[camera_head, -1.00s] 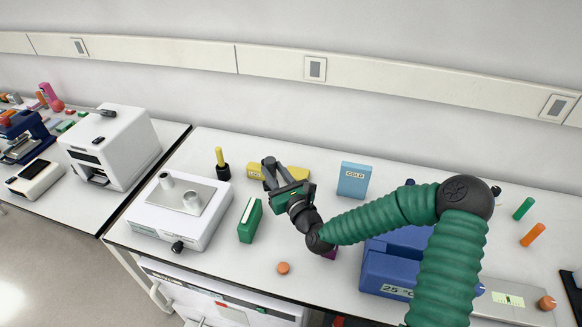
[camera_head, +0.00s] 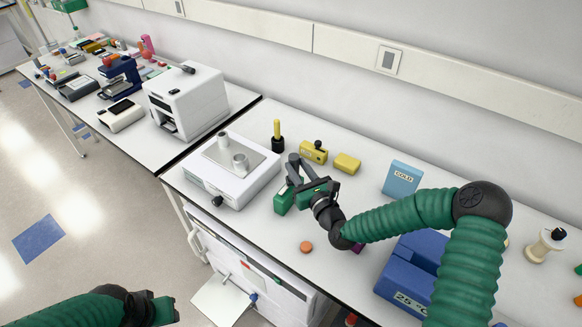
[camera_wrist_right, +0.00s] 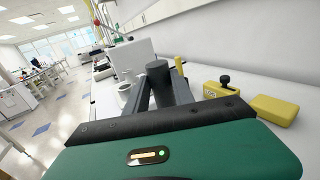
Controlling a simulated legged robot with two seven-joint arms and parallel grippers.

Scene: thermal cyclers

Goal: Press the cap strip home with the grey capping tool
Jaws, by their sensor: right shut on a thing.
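My right gripper (camera_head: 296,170) is over the bench, shut on a dark grey cylindrical tool. The tool (camera_wrist_right: 158,72) shows between its fingers in the right wrist view, and I take it for the capping tool. Its lower end is hidden by the hand. I cannot make out a cap strip in either view.
A white device with metal posts (camera_head: 214,172) stands left of my right gripper. Yellow blocks (camera_head: 347,163) lie behind it, beside a black-and-yellow holder (camera_head: 278,138). A blue COLD box (camera_head: 401,179) and a blue 25 °C block (camera_head: 398,285) are to the right. An orange disc (camera_head: 306,247) lies in front.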

